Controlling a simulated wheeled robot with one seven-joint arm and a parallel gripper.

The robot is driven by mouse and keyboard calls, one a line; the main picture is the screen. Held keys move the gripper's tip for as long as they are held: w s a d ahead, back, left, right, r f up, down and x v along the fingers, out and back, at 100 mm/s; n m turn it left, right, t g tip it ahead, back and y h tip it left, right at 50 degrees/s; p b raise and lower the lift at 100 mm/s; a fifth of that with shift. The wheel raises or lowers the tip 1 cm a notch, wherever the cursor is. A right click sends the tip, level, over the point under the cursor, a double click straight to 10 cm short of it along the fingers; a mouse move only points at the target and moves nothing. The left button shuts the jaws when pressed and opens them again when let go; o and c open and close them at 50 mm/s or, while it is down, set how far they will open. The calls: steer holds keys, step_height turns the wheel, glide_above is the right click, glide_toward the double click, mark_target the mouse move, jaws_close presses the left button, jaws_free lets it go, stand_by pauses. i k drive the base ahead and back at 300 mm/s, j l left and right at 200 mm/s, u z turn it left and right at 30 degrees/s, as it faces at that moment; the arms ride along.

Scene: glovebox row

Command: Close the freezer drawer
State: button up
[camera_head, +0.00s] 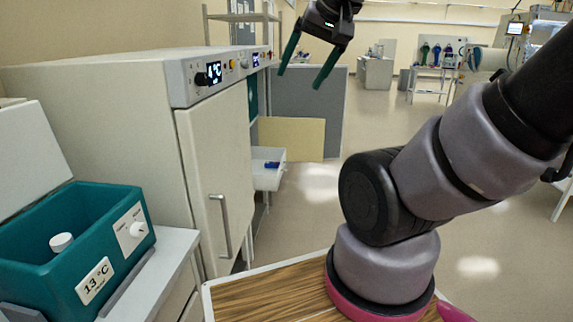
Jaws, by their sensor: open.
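A white drawer (268,181) juts out past the far side of the near white cabinet (215,160), under a second control panel. It stands pulled out, with a small blue item (272,164) inside. Its inner end is hidden behind the near cabinet. My gripper (299,80) is at the top centre of the view, pointing down, with its two green fingers apart and nothing between them. In the picture it is above the drawer and slightly to its right; the gap in depth is hard to tell.
The near cabinet has a shut door with a vertical handle (221,226) and a 4 °C display. A teal bath (60,255) with an open lid stands at the lower left. A beige panel (292,139) and grey partition (311,100) stand beyond the drawer.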

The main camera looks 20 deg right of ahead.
mark_target(264, 179)
steer(key=i+l, duration=0.1)
steer(key=l, duration=0.3)
steer(key=i+l, duration=0.15)
steer(key=l, duration=0.3)
steer(key=i+l, duration=0.1)
steer(key=l, duration=0.3)
steer(key=i+l, duration=0.1)
steer(key=l, duration=0.35)
steer(key=i+l, duration=0.1)
steer(key=l, duration=0.3)
steer(key=i+u, duration=0.25)
steer(key=i, duration=0.65)
